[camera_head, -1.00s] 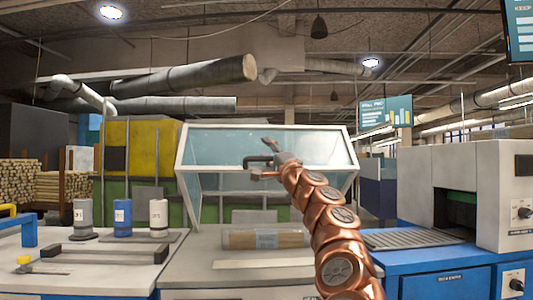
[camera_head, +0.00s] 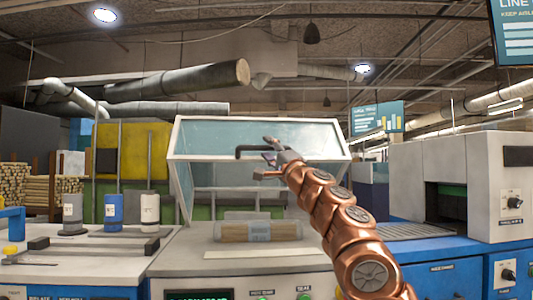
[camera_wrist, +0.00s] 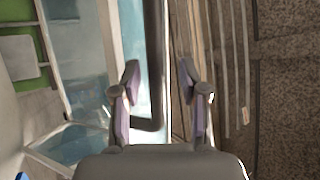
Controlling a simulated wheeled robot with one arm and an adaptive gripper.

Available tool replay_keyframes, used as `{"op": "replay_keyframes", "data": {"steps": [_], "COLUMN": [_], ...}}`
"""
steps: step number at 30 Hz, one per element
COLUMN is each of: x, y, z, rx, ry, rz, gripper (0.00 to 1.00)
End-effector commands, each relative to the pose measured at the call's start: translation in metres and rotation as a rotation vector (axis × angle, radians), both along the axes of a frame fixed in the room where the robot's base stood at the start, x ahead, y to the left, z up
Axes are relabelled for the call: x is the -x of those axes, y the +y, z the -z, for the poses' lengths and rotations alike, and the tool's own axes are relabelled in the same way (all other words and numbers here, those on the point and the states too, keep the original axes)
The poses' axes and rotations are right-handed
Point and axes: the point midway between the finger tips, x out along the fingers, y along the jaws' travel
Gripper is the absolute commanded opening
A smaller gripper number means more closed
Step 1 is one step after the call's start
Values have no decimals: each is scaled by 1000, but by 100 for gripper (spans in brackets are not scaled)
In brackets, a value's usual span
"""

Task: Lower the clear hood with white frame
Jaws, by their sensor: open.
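The clear hood with white frame (camera_head: 205,140) is raised above a grey-topped station in the head view. A dark bar handle (camera_head: 245,151) is on its front. My gripper (camera_head: 265,157) is in front of the hood at the handle's right part, with its fingers apart. In the wrist view, the dark handle (camera_wrist: 153,60) runs between the two open fingertips of my gripper (camera_wrist: 159,72), closer to the left one. I cannot tell whether either finger touches it. My copper arm hides the hood's lower right side.
A wrapped wood bundle (camera_head: 258,231) lies on the station top under the hood. Three cylinders, one of them blue (camera_head: 114,210), stand on the left bench. A blue and white machine (camera_head: 420,190) stands at the right. Ducts (camera_head: 180,78) hang overhead.

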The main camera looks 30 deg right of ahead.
Motion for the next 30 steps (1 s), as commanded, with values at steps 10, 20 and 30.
{"op": "replay_keyframes", "data": {"steps": [10,20,30], "x": [14,17,17], "y": [2,1,4], "z": [14,13,13], "rx": [2,1,6], "ry": [2,1,3], "rz": [-3,-3,-6], "gripper": [43,43,34]}}
